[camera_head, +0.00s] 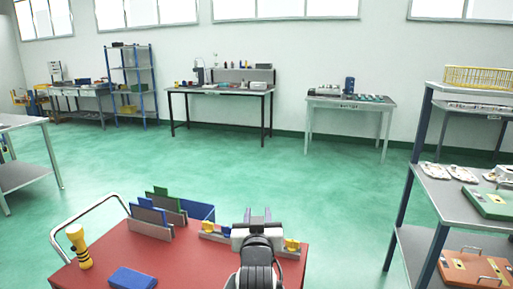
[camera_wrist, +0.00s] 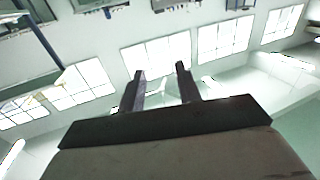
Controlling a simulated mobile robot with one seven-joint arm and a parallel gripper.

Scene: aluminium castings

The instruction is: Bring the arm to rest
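My gripper (camera_head: 258,215) stands above the far edge of a red cart top (camera_head: 205,262) in the head view, its two fingers pointing away from me. In the wrist view my gripper (camera_wrist: 160,72) shows two dark fingers held apart with nothing between them. My gripper holds nothing, and the arm is folded low at the front of the cart.
A shelf rack (camera_head: 440,190) stands right. Green floor (camera_head: 340,190) is open ahead; benches (camera_head: 220,90) line the wall.

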